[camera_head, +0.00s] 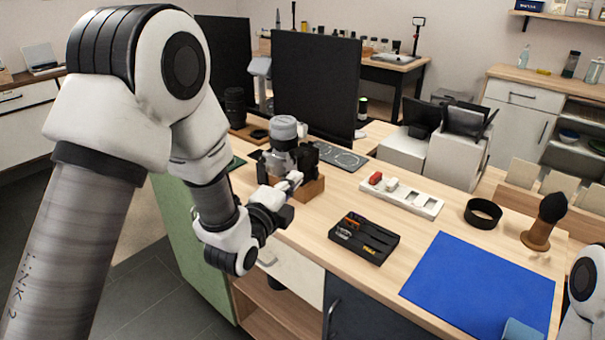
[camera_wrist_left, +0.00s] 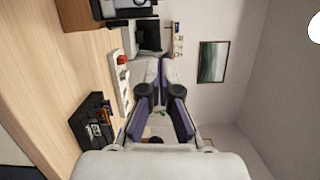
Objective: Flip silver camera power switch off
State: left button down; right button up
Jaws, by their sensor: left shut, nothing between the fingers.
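The silver camera (camera_head: 284,150) sits with its grey, round lens-like top facing up, on a wooden block (camera_head: 313,188) near the left end of the table. In the left wrist view, part of the camera (camera_wrist_left: 125,8) shows at the top edge, cut off by the frame. My left gripper (camera_head: 293,182) is shut and empty, close in front of the camera's near side. In the left wrist view its fingertips (camera_wrist_left: 161,68) come together below the camera. The power switch is too small to tell. Whether the fingers touch the camera is unclear. My right gripper is out of view.
A black tray with tools (camera_head: 364,238) lies in front on the table. A white power strip (camera_head: 402,195) is behind it. A blue mat (camera_head: 480,285), a black ring (camera_head: 483,213) and a brush (camera_head: 545,222) are to the right.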

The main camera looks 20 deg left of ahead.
pick_arm(q)
jog(key=s, duration=0.3)
jog(key=shift+s+a, duration=0.2)
jog(key=shift+d, duration=0.1)
jog(key=s+a+f+n+g+y+p, duration=0.15)
jog(key=s+f+g+p, duration=0.35)
jog(key=f, duration=0.7)
jog(key=s+d+f+n+g+p, duration=0.15)
jog(key=s+f+g, duration=0.25)
jog(key=s+f, duration=0.55)
jog(key=s+a+f+n+g, duration=0.1)
jog(key=s+f+n+g, duration=0.3)
jog(key=s+n, duration=0.4)
jog(key=s+a+f+n+g, duration=0.1)
jog(key=s+f+n+g, duration=0.4)
jog(key=s+f+n, duration=0.2)
jog(key=shift+s+f+n, duration=0.2)
jog(key=shift+s+n, duration=1)
jog(key=shift+s, duration=0.05)
